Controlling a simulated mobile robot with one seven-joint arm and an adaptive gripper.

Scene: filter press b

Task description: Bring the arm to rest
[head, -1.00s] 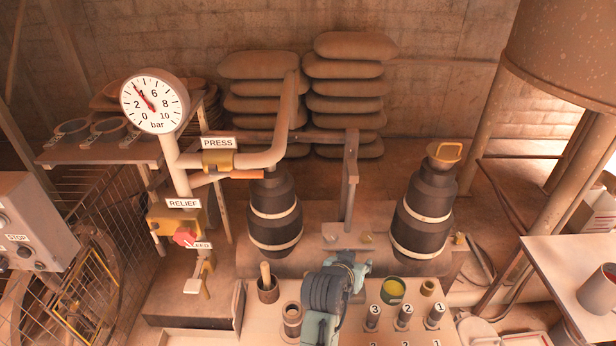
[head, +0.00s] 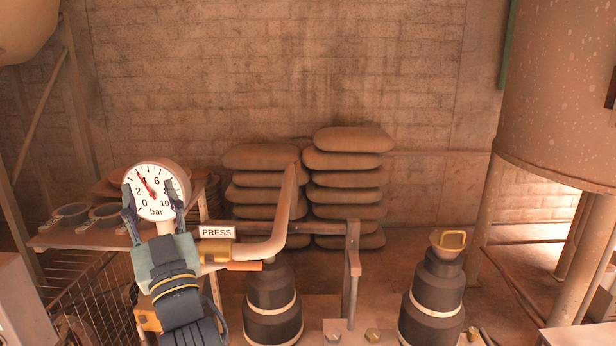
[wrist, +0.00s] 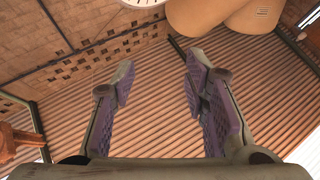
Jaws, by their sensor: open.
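My gripper (head: 150,203) is raised in the head view, its two fingers spread on either side of the round pressure gauge (head: 154,185) in the picture. I cannot tell from this view how far it is from the gauge. In the wrist view my gripper (wrist: 157,85) is open and empty, with its fingers pointing up towards the ribbed roof (wrist: 90,120). A small part of a white dial (wrist: 140,2) shows at the top edge of that view. My arm is held up at the left of the head view and hides part of the pipework.
The PRESS pipe (head: 285,225) runs just right of my gripper. Two dark filter bodies (head: 272,300) (head: 432,300) stand lower down. Stacked sacks (head: 348,175) lie by the brick wall. A large tank (head: 560,90) stands at right.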

